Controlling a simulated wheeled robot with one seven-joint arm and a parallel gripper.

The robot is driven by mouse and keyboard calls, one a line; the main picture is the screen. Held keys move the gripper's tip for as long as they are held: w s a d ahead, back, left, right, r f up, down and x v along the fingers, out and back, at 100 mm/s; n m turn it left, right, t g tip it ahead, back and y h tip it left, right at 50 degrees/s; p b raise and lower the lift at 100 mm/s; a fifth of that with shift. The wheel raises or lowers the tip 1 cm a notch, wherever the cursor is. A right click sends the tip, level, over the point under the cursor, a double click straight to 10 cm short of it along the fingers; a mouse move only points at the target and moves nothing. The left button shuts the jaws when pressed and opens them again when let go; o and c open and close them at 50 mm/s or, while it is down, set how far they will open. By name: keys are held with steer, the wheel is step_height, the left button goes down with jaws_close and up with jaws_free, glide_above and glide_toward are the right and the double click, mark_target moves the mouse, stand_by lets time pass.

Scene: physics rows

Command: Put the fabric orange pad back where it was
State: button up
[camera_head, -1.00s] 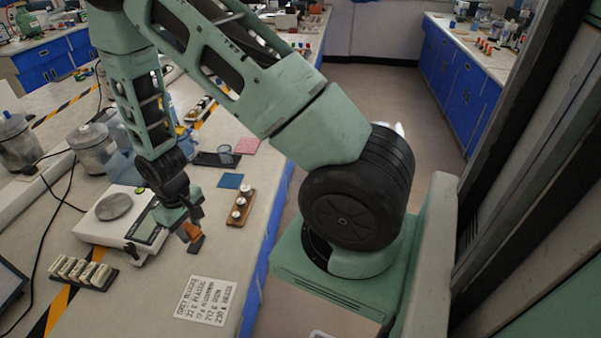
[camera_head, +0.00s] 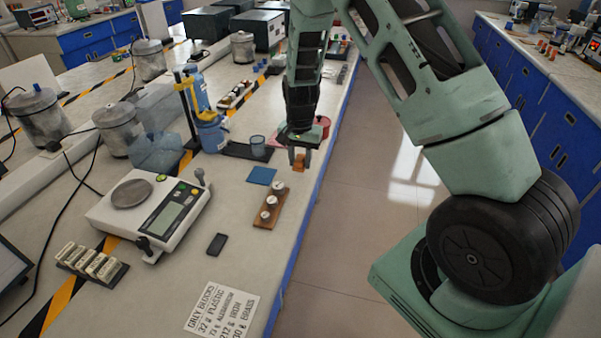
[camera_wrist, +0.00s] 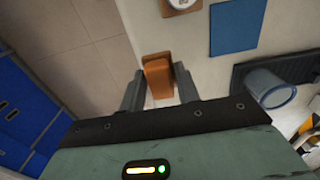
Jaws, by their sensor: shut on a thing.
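My gripper (camera_head: 299,160) is shut on a small orange pad (camera_head: 298,163), which looks thick and block-like. The pad also shows between the two fingers in the wrist view (camera_wrist: 158,78). It is held near the right edge of the table, beyond the wooden weight strip; its exact height above the table is hard to tell. A flat blue pad (camera_head: 262,175) lies to the left of it. A pink pad near the gripper is mostly hidden behind my arm.
A wooden strip with round weights (camera_head: 270,206) lies nearby. A dark tray (camera_head: 240,151) with a blue cup (camera_head: 258,146) is at the left. The scale (camera_head: 145,212), a block rack (camera_head: 92,263) and a printed sign (camera_head: 222,311) occupy the front. The table drops off at the right.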

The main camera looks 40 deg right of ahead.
mark_target(299, 180)
steer(key=shift+f, duration=2.3)
steer(key=shift+f, duration=0.15)
steer(key=o, duration=1)
steer(key=shift+c, duration=0.2)
steer(key=shift+a, duration=0.1)
